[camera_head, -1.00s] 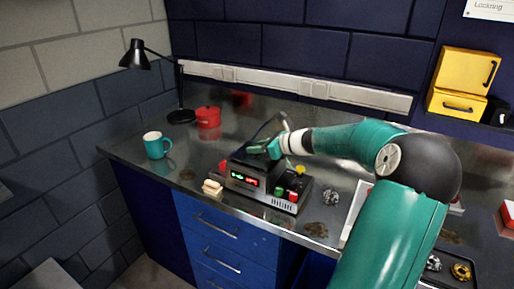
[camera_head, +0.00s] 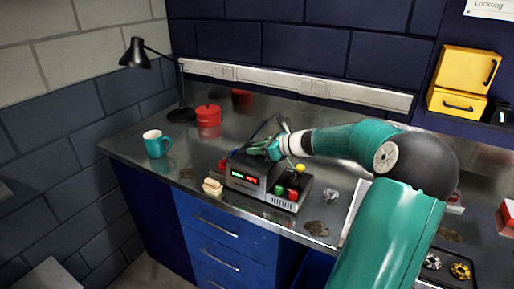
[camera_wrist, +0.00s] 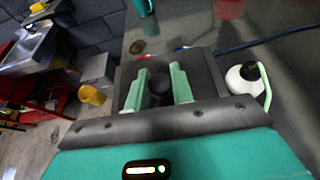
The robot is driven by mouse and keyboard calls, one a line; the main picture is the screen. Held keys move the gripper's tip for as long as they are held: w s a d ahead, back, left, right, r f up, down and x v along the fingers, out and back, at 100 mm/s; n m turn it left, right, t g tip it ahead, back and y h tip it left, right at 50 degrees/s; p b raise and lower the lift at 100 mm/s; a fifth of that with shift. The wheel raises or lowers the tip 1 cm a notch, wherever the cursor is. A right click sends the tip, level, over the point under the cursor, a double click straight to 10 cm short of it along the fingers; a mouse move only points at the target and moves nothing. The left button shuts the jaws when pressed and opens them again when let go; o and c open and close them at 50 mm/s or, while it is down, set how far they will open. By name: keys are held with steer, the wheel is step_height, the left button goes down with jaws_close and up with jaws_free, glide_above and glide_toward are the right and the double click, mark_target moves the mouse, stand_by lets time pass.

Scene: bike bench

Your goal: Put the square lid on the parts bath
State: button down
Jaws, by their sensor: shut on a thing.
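The parts bath (camera_head: 262,186) is a grey box on the bench with lit green and red displays on its front. My gripper (camera_head: 272,150) is over its top. In the wrist view my gripper (camera_wrist: 160,90) is shut on the black round knob of the dark square lid (camera_wrist: 206,72), one green finger on each side. The lid lies flat beneath the fingers. Its underside and its contact with the bath are hidden, so I cannot tell whether it rests on the rim.
A teal mug (camera_head: 155,144), a red pot (camera_head: 208,120) and a black lamp (camera_head: 140,55) stand on the left. A small beige block (camera_head: 212,187) lies before the bath. A white bottle (camera_wrist: 242,82) is close to the lid. A blue cable (camera_wrist: 262,42) runs behind.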

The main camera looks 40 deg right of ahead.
steer(key=shift+f, duration=0.1)
steer(key=c, duration=1.1)
jaws_free()
steer(key=shift+s, duration=0.1)
steer(key=v, duration=1.3)
steer(key=shift+s, duration=0.25)
steer(key=w+a+f+n+g, duration=0.2)
steer(key=a+n+g, duration=0.9)
steer(key=a, duration=1.5)
steer(key=s+a+n+t+h, duration=0.1)
steer(key=s+a+n, duration=0.4)
steer(key=n, duration=0.2)
steer(key=s+a+r+n+t+h, duration=0.1)
steer(key=s+a+n+h, duration=0.1)
steer(key=s+a+n, duration=0.2)
steer(key=s+a+n+t+h, duration=0.1)
steer(key=s+a+n, duration=0.4)
steer(key=n, duration=0.5)
steer(key=shift+s+a+r+t+h, duration=0.2)
steer(key=shift+s+a+t+h, duration=0.1)
steer(key=shift+s+a+t, duration=0.1)
